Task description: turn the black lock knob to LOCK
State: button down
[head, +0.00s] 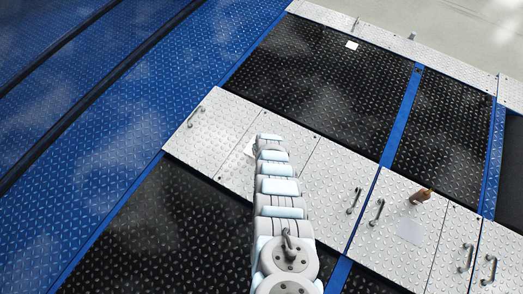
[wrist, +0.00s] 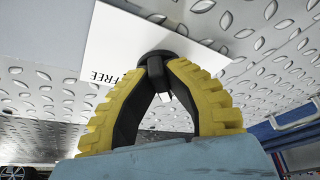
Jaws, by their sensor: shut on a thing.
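The black lock knob (wrist: 155,55) shows at the upper middle of the wrist view, on a white label plate (wrist: 110,42). The word FREE is readable on the plate, left of the knob; no LOCK mark is visible. My gripper (wrist: 160,72) has two yellow ribbed fingers with dark inner pads, and their tips are shut on the knob from both sides. A small pale piece shows just below the knob, between the fingers. In the head view my arm hides the knob and gripper, but part of the white plate (head: 250,148) shows left of the arm's far end.
Light diamond-plate covers (head: 215,125) with grey handles surround the work spot. A brown object (head: 421,196) stands on a cover to the right, near another pale plate (head: 412,231). Black floor panels (head: 320,85) and blue decking (head: 150,95) lie beyond and to the left.

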dwell(0.5)
jog(key=c, duration=1.1)
grip_release()
jog(key=shift+s+r, duration=0.1)
jog(key=shift+s, duration=0.35)
jog(key=shift+d+r, duration=0.1)
jog(key=shift+r, duration=0.1)
